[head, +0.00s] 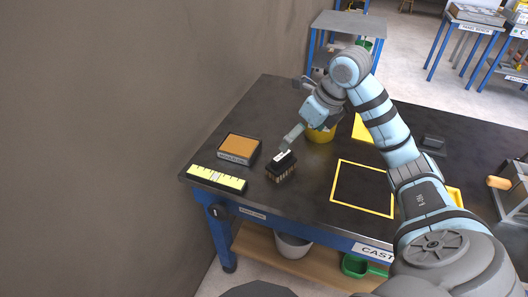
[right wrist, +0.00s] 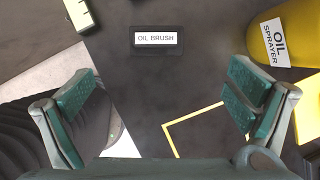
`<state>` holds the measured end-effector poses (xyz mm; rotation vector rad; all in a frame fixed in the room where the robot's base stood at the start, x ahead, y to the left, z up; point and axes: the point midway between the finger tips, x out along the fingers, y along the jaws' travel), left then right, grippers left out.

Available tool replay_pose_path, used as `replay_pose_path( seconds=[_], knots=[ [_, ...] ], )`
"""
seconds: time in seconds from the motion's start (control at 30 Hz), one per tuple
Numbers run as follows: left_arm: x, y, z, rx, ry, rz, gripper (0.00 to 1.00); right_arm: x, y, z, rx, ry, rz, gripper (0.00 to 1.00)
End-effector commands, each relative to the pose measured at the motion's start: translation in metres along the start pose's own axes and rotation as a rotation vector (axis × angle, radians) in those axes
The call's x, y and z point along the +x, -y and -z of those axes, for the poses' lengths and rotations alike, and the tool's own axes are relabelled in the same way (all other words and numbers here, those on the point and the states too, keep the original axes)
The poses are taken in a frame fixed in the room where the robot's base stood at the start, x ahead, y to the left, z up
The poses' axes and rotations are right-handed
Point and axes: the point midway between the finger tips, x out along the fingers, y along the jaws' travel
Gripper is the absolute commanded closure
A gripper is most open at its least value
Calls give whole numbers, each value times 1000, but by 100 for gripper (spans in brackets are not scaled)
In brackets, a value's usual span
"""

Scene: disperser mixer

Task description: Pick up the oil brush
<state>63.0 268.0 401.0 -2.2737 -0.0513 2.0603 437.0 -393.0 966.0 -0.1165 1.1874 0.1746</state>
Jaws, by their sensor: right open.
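The oil brush (head: 281,168) stands on the dark table top, bristles down, with a white label on its dark top. In the right wrist view its labelled top (right wrist: 157,40) lies ahead of the fingers, near the upper edge. My right gripper (head: 293,130) is open and empty, above the table close to the brush and apart from it. In the right wrist view its two green-padded fingers (right wrist: 163,88) are spread wide. My left gripper is not in view.
A yellow oil sprayer (head: 321,133) stands right of the brush, close to my right gripper. A box with an orange-brown top (head: 239,148) and a yellow strip (head: 217,179) lie to the left. A yellow square outline (head: 361,208) marks bare table to the right. A wall rises left.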

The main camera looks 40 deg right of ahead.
Motion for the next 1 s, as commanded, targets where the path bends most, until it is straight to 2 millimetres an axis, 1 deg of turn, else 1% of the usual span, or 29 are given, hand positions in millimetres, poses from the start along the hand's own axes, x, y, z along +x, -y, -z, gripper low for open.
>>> replay_pose_path(
  seconds=[0.07,0.13,0.3,0.4,0.47,0.7,0.8,0.93,0.97,1.0],
  knots=[
    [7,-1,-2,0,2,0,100,13,-2,0,-2,0,-5,2],
    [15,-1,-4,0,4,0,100,32,-5,-2,-7,-1,-9,2],
    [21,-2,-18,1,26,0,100,78,-9,-7,-16,-4,-13,2],
    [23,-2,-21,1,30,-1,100,93,-9,-8,-17,-1,-12,2],
    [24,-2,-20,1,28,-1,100,99,-8,-8,-18,-1,-11,2],
    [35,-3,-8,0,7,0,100,143,-9,-10,-15,-2,-11,2],
    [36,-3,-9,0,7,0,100,148,-8,-10,-15,-1,-8,2],
    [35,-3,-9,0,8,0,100,147,-8,-10,-15,-1,-7,2],
    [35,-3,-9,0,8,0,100,147,-8,-10,-15,-1,-7,3],
    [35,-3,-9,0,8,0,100,147,-8,-10,-15,-1,-7,10]
  ],
)
